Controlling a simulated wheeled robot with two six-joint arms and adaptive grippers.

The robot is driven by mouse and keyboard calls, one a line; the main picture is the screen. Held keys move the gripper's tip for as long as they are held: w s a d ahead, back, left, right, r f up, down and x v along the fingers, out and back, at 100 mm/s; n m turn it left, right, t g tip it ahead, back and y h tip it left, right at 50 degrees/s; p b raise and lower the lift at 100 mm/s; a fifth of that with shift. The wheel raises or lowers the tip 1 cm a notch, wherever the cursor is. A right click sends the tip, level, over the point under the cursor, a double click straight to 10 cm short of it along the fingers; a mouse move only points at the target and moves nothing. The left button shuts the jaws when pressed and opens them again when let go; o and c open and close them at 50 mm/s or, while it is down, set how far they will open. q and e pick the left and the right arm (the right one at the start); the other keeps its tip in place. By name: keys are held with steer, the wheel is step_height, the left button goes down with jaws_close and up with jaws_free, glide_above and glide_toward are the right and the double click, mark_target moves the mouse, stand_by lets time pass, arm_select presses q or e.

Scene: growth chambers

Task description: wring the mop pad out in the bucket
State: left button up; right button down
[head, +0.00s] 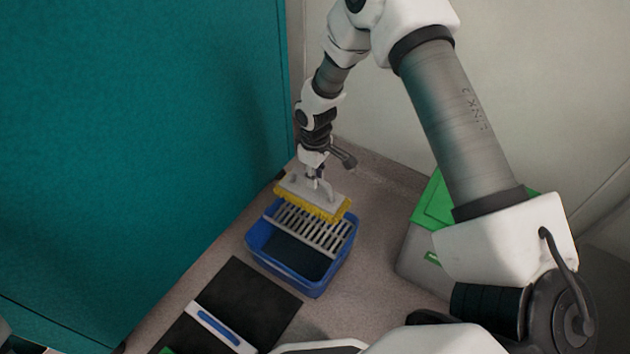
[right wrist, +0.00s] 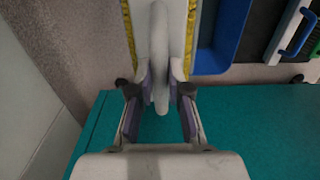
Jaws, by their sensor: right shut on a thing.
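The mop pad (head: 316,197) is a pale plate with a yellow fringe underneath. My right gripper (head: 318,178) is shut on the pale upright grip on top of it, and this grip also shows between the fingers in the right wrist view (right wrist: 159,55). The pad is over the far side of the blue bucket (head: 287,273), covering part of the grey slatted wringer grate (head: 312,232). I cannot tell whether the fringe touches the slats. The bucket's near half is open and dark inside. Its blue wall shows in the right wrist view (right wrist: 222,40). My left gripper is not in view.
A teal cabinet (head: 130,130) stands close on the left, and a pale wall (head: 540,80) is behind. A grey bin with a green lid (head: 433,205) stands right of the bucket. A black mat (head: 255,292) with a white-and-blue bar (head: 220,328) lies in front.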

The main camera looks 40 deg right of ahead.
mark_target(315, 193)
steer(key=shift+f+b, duration=3.8)
steer(key=shift+b, duration=0.45)
steer(key=shift+f, duration=0.3)
steer(key=shift+f+b, duration=0.4)
steer(key=shift+f, duration=1.45)
steer(key=shift+f, duration=0.45)
steer(key=shift+p, duration=1.8)
